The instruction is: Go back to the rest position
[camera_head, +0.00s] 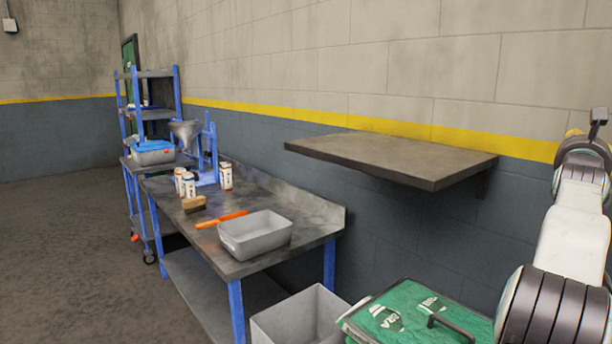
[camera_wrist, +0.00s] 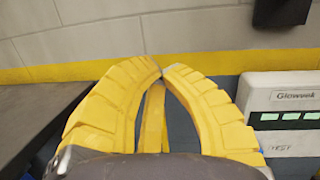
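My gripper (camera_wrist: 162,70) shows in the wrist view as two curved yellow fingers. Their tips meet or nearly meet, and I see nothing held between them. A yellow strip shows behind them in the gap. In the head view my arm runs up the right edge; the gripper's fingers cannot be made out clearly there. The wrist view looks toward the wall with its yellow stripe.
A wall shelf (camera_head: 392,156) is bare. A workbench (camera_head: 310,232) carries a grey tray (camera_head: 255,236), an orange tool (camera_head: 221,219), a brush (camera_head: 194,204) and white containers. A grey bin (camera_head: 300,318) and green-topped item (camera_head: 405,308) stand near my arm.

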